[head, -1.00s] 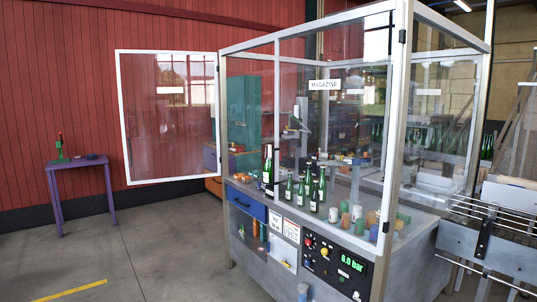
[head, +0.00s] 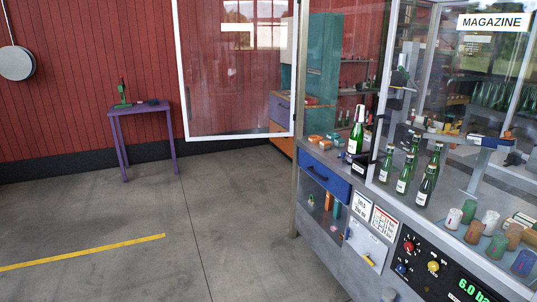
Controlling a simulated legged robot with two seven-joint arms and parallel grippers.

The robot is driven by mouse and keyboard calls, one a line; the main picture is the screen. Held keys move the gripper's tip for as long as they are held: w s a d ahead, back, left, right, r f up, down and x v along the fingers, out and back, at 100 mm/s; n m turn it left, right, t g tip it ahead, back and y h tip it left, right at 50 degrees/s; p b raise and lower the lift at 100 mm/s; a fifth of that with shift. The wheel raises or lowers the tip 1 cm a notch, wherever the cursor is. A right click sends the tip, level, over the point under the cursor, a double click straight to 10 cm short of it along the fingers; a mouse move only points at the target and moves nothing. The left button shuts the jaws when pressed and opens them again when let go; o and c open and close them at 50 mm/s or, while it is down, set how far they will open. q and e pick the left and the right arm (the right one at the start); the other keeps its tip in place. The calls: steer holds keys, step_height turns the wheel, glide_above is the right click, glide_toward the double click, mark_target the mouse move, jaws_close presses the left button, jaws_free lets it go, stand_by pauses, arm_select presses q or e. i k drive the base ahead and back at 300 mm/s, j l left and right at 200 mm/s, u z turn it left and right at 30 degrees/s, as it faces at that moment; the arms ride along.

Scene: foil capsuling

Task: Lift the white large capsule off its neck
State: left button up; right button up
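A tall green bottle (head: 355,141) stands near the left end of the machine's worktop, with a white capsule (head: 360,113) over its neck. The capsule sits upright on the bottle. Several loose capsules stand on the worktop at the right, among them a white one (head: 490,220), a green one (head: 468,210) and a brown one (head: 514,236). Which white capsule is the large one I cannot tell for sure. Neither of my grippers shows in the head view.
A white-framed glass door (head: 238,136) stands swung open at the left. Several green bottles (head: 404,172) without white capsules stand on the worktop. A control panel (head: 436,268) is on the front. A purple table (head: 140,109) stands by the red wall. The floor at left is clear.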

mark_target(359, 116)
steer(key=i+u, duration=0.15)
steer(key=i, duration=1.15)
steer(key=i+l+u, duration=0.15)
steer(key=i, duration=1.1)
